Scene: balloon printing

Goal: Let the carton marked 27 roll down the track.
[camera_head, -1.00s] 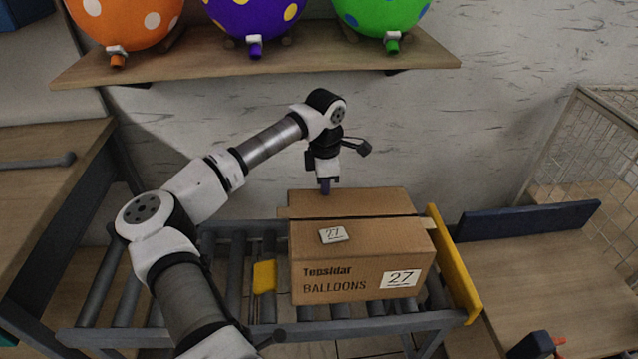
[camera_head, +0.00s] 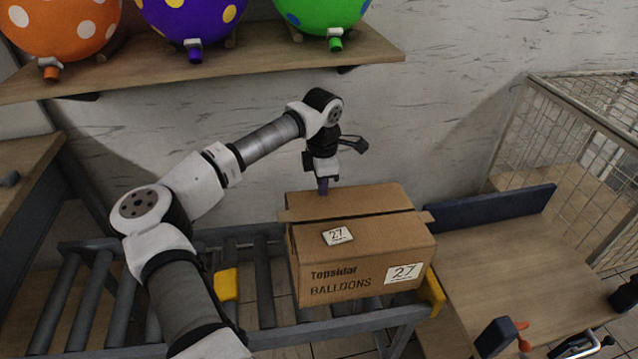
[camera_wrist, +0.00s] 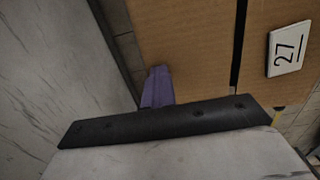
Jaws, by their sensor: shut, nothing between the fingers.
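The brown carton marked 27 (camera_head: 345,262) sits upright at the right end of the grey roller track (camera_head: 262,278). Its labels show on the top and front. The yellow end bar (camera_head: 434,292) shows only at the carton's lower right corner; the carton hides the rest. My gripper (camera_head: 323,187) is shut and empty, pointing down at the carton's back edge, left of its middle. In the wrist view, the purple fingertips (camera_wrist: 157,88) lie over or against the carton's cardboard (camera_wrist: 190,45); I cannot tell whether they touch.
A wooden table or cart (camera_head: 510,265) with a dark blue raised edge (camera_head: 490,210) stands right of the track. A wire cage (camera_head: 575,140) is behind it. A small yellow block (camera_head: 227,285) is on the track left of the carton. A balloon shelf (camera_head: 220,62) hangs above.

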